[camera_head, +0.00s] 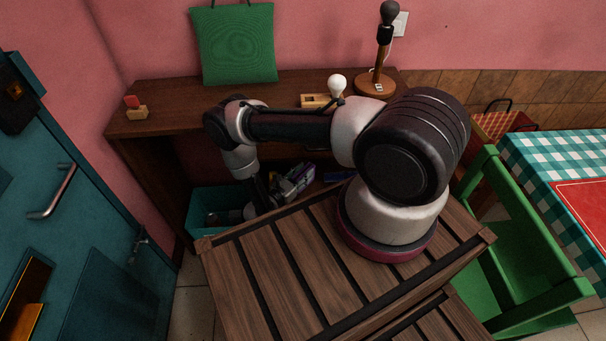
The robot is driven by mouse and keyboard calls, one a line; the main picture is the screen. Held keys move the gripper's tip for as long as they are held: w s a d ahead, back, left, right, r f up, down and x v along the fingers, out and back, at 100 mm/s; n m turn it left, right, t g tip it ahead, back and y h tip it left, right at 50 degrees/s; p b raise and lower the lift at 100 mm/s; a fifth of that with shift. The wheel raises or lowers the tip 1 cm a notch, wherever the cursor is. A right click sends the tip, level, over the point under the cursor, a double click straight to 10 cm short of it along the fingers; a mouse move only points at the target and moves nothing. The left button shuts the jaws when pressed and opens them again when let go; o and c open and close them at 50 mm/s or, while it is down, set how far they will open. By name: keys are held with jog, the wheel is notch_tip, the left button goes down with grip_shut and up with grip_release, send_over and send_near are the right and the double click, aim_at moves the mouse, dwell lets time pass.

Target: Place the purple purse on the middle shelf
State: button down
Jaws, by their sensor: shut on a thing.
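My arm reaches over to the back left and bends down in front of the wooden shelf unit (160,124). My gripper (283,188) is small and partly hidden in the shadow below the unit's top board. It is shut on a purple item, which appears to be the purple purse (304,174). Green and grey patches show beside the purple, and its full shape cannot be made out. It is in front of the unit's dark opening; whether it touches a board cannot be told. The middle shelf itself is hidden by my arm and shadow.
A teal bin (198,208) stands low at the left. A blue item (338,176) lies under the top board. The top holds a green bag (235,44), a light bulb (337,84) and a lamp (383,50). A green chair (520,240) stands right.

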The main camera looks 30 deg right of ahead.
jog(key=shift+f, duration=0.1)
jog(key=c, duration=1.1)
grip_release()
jog(key=shift+o, duration=0.2)
jog(key=shift+a, duration=0.3)
jog(key=v, duration=1.1)
jog(key=shift+s+a, duration=0.2)
